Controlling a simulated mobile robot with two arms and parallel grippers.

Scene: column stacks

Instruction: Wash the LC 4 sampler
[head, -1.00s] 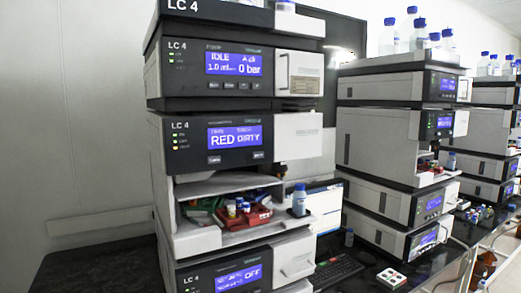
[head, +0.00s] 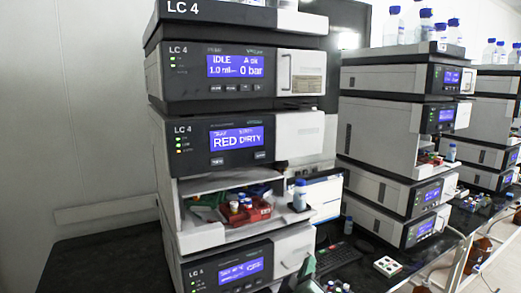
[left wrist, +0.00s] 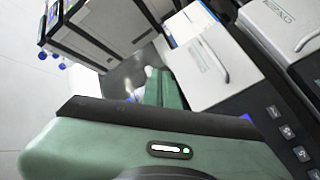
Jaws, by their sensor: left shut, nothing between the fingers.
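The LC 4 sampler (head: 223,157) is in the middle of the LC 4 stack in the head view. Its screen (head: 237,140) reads RED DIRTY. Its open bay holds a red tray (head: 258,213) with several vials and a green tray beside it. A blue-capped bottle (head: 299,198) stands upright on a ledge at the bay's right. My left gripper (head: 303,268) shows green at the bottom edge, low in front of the stack and below the bay. It is shut and empty. Its green finger also shows in the left wrist view (left wrist: 162,90). My right gripper is out of view.
An LC 4 module (head: 232,76) showing IDLE and 0 bar sits above the sampler, and another (head: 235,271) below. A keyboard (head: 335,256), a small white box (head: 387,266) and bottles are on the dark bench. More instrument stacks stand to the right. The bench at left is clear.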

